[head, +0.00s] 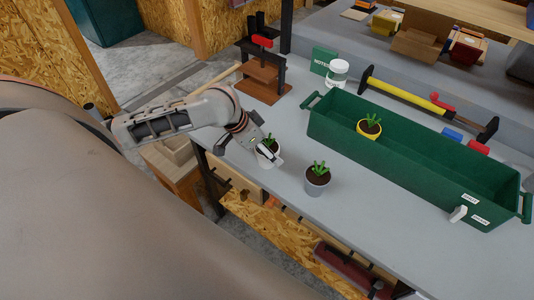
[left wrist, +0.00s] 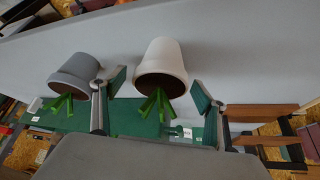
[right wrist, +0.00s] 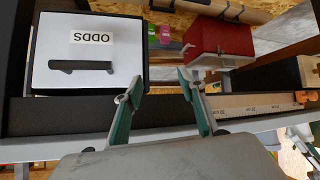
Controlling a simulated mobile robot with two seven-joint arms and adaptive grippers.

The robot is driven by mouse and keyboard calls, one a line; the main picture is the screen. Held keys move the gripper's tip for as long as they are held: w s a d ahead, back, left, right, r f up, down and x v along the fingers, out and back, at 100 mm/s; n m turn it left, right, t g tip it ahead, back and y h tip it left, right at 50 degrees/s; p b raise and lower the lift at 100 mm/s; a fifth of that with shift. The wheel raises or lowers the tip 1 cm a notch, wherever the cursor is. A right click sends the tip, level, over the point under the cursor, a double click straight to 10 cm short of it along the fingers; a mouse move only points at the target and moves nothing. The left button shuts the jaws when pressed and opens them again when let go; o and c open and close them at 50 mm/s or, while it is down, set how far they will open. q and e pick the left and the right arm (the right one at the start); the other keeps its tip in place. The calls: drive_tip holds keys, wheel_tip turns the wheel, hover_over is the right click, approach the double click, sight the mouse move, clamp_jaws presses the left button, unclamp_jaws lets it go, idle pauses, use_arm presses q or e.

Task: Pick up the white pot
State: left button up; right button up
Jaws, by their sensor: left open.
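The white pot (head: 264,163) with a green plant stands near the bench's front edge, partly hidden by my left gripper (head: 270,150). In the left wrist view the white pot (left wrist: 162,62) appears upside down, between the two spread fingers of my left gripper (left wrist: 158,92). The fingers look apart from its sides; contact cannot be made out. My right gripper (right wrist: 158,84) is open and empty in the right wrist view, facing the bench's underside storage. It is not seen in the head view.
A grey pot (head: 317,184) stands close to the right of the white pot. A yellow pot (head: 369,132) sits inside the long green trough (head: 420,190). An ODDS box (right wrist: 88,85) faces my right gripper.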

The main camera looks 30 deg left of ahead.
use_arm(q)
drive_tip(key=shift+c, duration=0.3)
drive_tip(key=c, duration=1.3)
drive_tip(key=shift+r, duration=0.1)
wheel_tip(320, 180, up, 20)
drive_tip(key=shift+f, duration=0.1)
